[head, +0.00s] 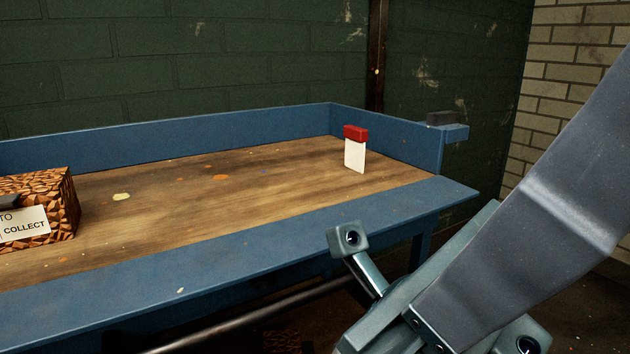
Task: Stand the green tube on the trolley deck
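No green tube shows in this view. I cannot tell whether the blue-edged wooden bench (250,185) is the trolley; nothing else here looks like a trolley deck. My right gripper (437,290) is at the lower right, in front of the bench's front edge. Its two fingers stand wide apart, and I see nothing between them, though the arm hides part of that space. My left gripper is out of view.
A white block with a red top (355,155) stands near the bench's right end. A brown patterned box (60,205) with a white label reading "COLLECT" sits at the left. The wood between them is mostly clear. Raised blue boards line the back and right.

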